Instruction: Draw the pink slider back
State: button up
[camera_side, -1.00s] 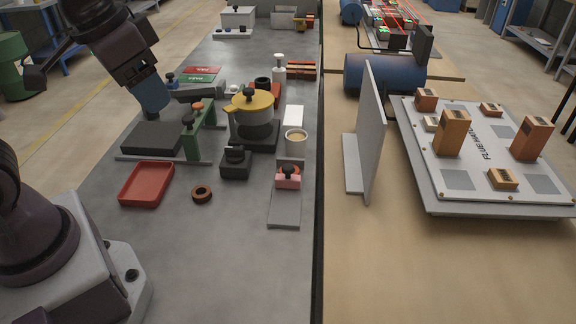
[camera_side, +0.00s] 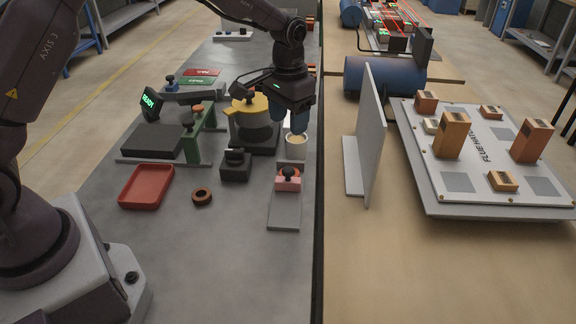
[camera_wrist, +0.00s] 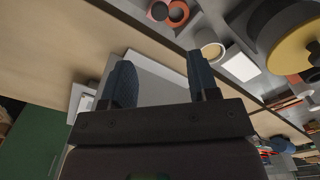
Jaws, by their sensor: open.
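My gripper (camera_side: 290,126) hangs above the table behind the slider, close over the cup, and is apart from the slider. In the wrist view its two blue fingers (camera_wrist: 160,82) are spread with nothing between them. A pink piece with a dark top, likely the slider, shows at the top of the wrist view (camera_wrist: 159,11).
A cream-filled cup (camera_side: 296,146) stands just behind the slider. A black block with a knob (camera_side: 236,165) is to its left, with a brown ring (camera_side: 202,195) and a red tray (camera_side: 147,186) farther left. An upright grey panel (camera_side: 371,135) stands to the right. The front table area is clear.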

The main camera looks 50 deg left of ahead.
aim_at(288, 170)
notch_tip(288, 170, down, 13)
jog(key=shift+r, duration=0.2)
dwell(0.3)
grip_shut()
jog(key=shift+s+d, duration=0.1)
jog(key=shift+s, duration=0.05)
